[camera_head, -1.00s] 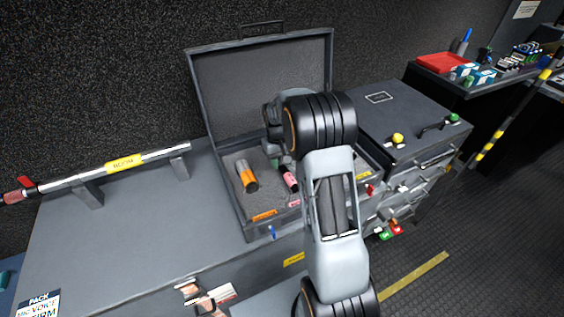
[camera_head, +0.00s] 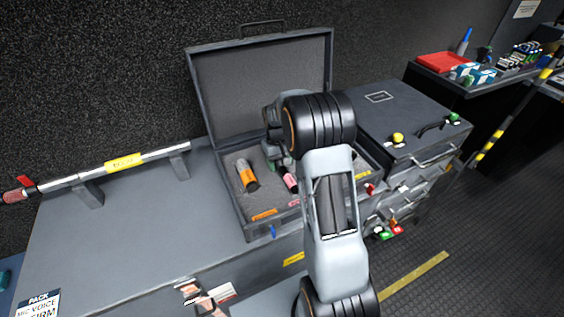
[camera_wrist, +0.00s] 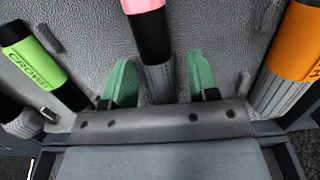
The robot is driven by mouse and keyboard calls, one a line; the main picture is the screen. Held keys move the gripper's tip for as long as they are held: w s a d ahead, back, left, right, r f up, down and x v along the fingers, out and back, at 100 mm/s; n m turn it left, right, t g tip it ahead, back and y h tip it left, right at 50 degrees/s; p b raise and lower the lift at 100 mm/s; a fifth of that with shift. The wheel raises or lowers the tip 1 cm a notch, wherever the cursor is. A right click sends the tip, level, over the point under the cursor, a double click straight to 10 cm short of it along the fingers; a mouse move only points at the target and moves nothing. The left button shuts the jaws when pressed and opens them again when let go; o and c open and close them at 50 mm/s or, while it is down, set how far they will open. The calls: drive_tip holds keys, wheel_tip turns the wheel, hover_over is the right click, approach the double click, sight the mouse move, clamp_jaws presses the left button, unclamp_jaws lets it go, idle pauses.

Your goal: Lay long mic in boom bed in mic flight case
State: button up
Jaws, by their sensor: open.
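The mic flight case (camera_head: 236,205) stands open on the counter, its lid upright at the back. In it lies a pink-banded mic (camera_head: 290,182), partly hidden by my arm. In the wrist view this pink-banded mic (camera_wrist: 152,38) runs between the green fingers of my gripper (camera_wrist: 160,85), which are apart on either side of it. An orange-banded mic (camera_head: 246,176) lies in the case to the left. A green-banded mic (camera_wrist: 34,55) marked CROWD shows only in the wrist view. I cannot tell which is the long mic. The boom bed is not clearly identifiable; my arm hides the case's right part.
A pole with a yellow label (camera_head: 124,162) rests on two supports at the left. A dark drawer unit (camera_head: 400,115) with yellow and green knobs stands right of the case. A shelf behind holds a red box (camera_head: 448,63) and small items.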

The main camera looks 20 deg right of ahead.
wheel_tip(320, 180, up, 11)
drive_tip(key=w, duration=0.1)
drive_tip(key=s+a+r+t, duration=0.1)
drive_tip(key=s+a+r, duration=0.3)
drive_tip(key=s+r, duration=0.1)
drive_tip(key=s+a+f+t, duration=0.1)
drive_tip(key=s+a+t, duration=0.1)
drive_tip(key=s, duration=0.6)
drive_tip(key=s+a+f+t, duration=0.1)
drive_tip(key=s+a, duration=0.2)
drive_tip(key=s, duration=0.5)
drive_tip(key=shift+s+a+f+t, duration=0.15)
drive_tip(key=shift+s+a+t, duration=0.15)
drive_tip(key=shift+a+t, duration=0.1)
drive_tip(key=shift+p, duration=0.3)
wheel_tip(320, 180, up, 4)
drive_tip(key=p, duration=0.2)
drive_tip(key=shift+f+p, duration=0.25)
drive_tip(key=shift+p, duration=0.15)
drive_tip(key=shift+c, duration=0.3)
